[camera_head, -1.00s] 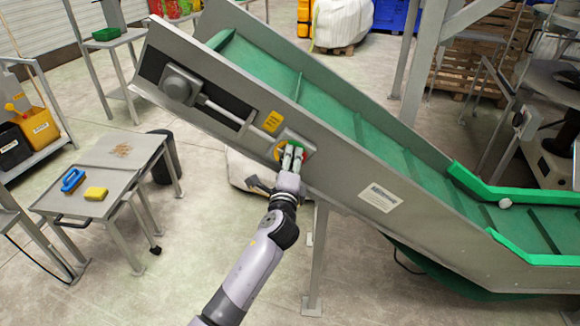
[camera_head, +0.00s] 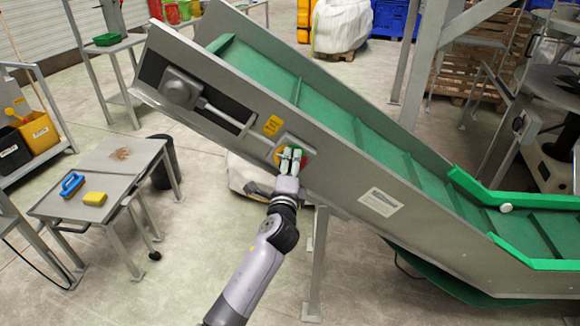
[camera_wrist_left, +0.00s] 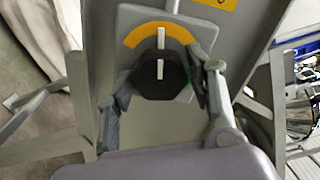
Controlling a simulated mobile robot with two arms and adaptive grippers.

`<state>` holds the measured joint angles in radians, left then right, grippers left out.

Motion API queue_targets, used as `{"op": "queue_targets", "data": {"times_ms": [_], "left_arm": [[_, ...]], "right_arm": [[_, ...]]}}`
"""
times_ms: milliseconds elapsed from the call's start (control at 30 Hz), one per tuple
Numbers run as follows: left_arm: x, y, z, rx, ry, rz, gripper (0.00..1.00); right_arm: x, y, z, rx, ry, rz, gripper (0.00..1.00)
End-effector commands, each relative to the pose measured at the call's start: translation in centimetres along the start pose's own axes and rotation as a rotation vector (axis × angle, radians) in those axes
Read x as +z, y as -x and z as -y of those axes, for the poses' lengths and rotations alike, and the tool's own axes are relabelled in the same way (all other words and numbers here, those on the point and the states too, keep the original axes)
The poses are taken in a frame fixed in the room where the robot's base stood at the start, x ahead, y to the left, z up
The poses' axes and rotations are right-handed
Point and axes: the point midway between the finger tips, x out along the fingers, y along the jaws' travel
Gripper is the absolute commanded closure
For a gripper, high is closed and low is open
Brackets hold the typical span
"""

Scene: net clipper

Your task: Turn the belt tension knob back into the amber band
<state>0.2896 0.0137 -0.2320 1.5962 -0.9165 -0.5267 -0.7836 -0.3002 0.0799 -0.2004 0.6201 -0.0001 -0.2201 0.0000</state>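The belt tension knob (camera_wrist_left: 160,78) is black with a white pointer line, on a small plate on the conveyor's side. In the left wrist view the amber band (camera_wrist_left: 133,37) arcs over the knob, and the pointer lines up with a white mark within it. My left gripper (camera_wrist_left: 160,90) has one finger on each side of the knob, closed on it. In the head view the same gripper (camera_head: 290,158) covers most of the dial, so the knob is hidden there. My right gripper is not in view.
The inclined conveyor (camera_head: 340,180) with its green belt fills the middle and right. A metal table (camera_head: 120,182) with a blue brush (camera_head: 72,185) and a yellow sponge (camera_head: 95,198) stands at left. Open floor lies below the conveyor at left.

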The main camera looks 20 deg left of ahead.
Motion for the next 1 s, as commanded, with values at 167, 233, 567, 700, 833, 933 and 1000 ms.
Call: {"op": "queue_targets", "data": {"times_ms": [167, 233, 567, 700, 833, 933, 1000], "left_arm": [[0.0, 0.0, 0.0, -0.001, -0.001, 0.0, 0.38], [0.0, 0.0, 0.0, -0.001, -0.001, 0.0, 0.38], [0.0, 1.0, -0.1, 0.0, -0.001, -0.001, 0.38], [0.0, 3.5, -0.1, 0.001, 0.001, -0.001, 0.38], [0.0, 6.4, -0.1, 0.001, 0.0, -0.002, 0.38], [0.0, 8.5, -0.1, 0.002, 0.0, -0.001, 0.38], [0.0, 9.7, -0.1, 0.002, 0.0, -0.001, 0.38]], "right_arm": [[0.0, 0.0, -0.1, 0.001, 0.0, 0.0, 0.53], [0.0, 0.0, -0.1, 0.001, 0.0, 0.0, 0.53], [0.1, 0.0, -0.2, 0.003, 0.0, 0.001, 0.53], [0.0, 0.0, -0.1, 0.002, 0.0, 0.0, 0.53], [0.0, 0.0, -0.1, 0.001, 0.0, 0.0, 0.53], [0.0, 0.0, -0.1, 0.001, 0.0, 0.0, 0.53], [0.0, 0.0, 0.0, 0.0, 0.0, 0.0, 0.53]]}}
